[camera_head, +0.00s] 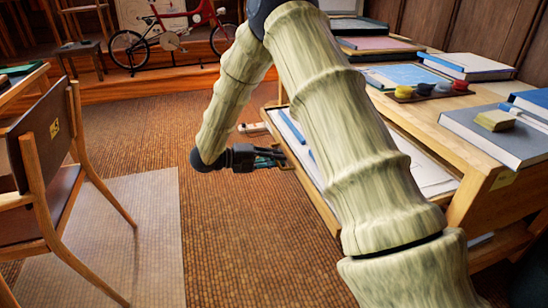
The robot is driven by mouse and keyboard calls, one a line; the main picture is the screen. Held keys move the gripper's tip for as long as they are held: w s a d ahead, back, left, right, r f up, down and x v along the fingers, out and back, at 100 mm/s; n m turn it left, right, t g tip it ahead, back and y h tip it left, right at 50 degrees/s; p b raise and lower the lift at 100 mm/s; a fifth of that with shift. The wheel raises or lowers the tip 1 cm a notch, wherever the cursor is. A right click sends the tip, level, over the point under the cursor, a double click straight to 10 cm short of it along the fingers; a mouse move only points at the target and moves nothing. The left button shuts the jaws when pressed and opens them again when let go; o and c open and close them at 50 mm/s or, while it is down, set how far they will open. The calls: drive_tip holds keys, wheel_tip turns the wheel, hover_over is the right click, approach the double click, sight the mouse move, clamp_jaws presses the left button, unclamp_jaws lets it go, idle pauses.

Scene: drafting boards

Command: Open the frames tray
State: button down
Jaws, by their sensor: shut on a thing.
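The frames tray (318,196) is a shallow light-wood tray at the left side of the desk, standing out from under its top. White sheets (428,172) and a long blue thing (292,127) lie in it. My arm crosses in front and hides its middle. My gripper (280,157) is at the tray's front edge, jaws pointing right, shut on what looks like its handle. The handle is small and mostly hidden by the fingers.
The wooden desk (487,166) carries books (468,66), a grey-blue book (490,136) and a rack of small pots (432,90). A wooden chair (32,160) stands at left on a pale mat (135,240). A red bicycle (170,28) is at the back. Carpet between chair and tray is clear.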

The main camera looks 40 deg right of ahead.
drive_tip(key=c, duration=1.5)
unclamp_jaws()
drive_tip(key=shift+c, duration=0.2)
drive_tip(key=shift+a, duration=0.1)
drive_tip(key=v, duration=1.2)
drive_tip(key=shift+f, duration=0.15)
